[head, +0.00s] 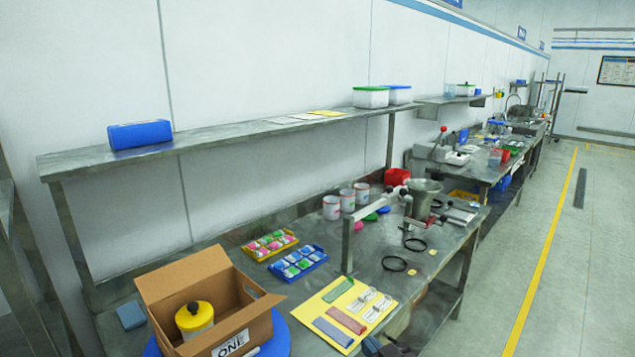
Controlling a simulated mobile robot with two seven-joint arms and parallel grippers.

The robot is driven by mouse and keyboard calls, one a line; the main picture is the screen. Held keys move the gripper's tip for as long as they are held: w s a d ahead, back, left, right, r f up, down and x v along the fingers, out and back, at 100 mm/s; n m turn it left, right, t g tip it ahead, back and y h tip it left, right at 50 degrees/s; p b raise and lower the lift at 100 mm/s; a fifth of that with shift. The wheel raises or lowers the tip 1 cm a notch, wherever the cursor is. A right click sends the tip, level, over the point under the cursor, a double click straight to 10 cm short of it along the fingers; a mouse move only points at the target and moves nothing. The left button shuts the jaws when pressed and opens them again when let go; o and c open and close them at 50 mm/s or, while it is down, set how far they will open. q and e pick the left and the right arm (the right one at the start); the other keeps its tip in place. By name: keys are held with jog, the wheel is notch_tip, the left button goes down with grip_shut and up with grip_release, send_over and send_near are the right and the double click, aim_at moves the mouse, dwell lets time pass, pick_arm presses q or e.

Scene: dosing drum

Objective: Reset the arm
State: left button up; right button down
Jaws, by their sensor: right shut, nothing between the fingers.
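Only a small dark part of my right gripper (385,347) shows, at the bottom edge of the head view. It is low in front of the metal workbench (225,257), just below the yellow sheet (330,342). It is shut and holds nothing visible; most of it and its arm are cut off by the frame. My left gripper is not in view.
Yellow (292,243) and blue (322,258) trays lie behind. A metal post (347,245) with a horizontal arm stands near a steel funnel (425,195).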

jog(key=s+d+f+m+g+h, duration=0.1)
jog(key=s+d+f+m+h, duration=0.1)
jog(key=s+d+f, duration=0.6)
jog(key=s+d+f+m+g+h, duration=0.1)
jog(key=s+d+f+h, duration=0.3)
jog(key=s+d+f, duration=0.5)
jog(key=s+f+g+b, duration=0.1)
jog(key=s, duration=0.5)
jog(key=shift+s+d+f+m, duration=0.15)
jog(key=shift+s+m, duration=0.1)
jog(key=shift+m, duration=0.15)
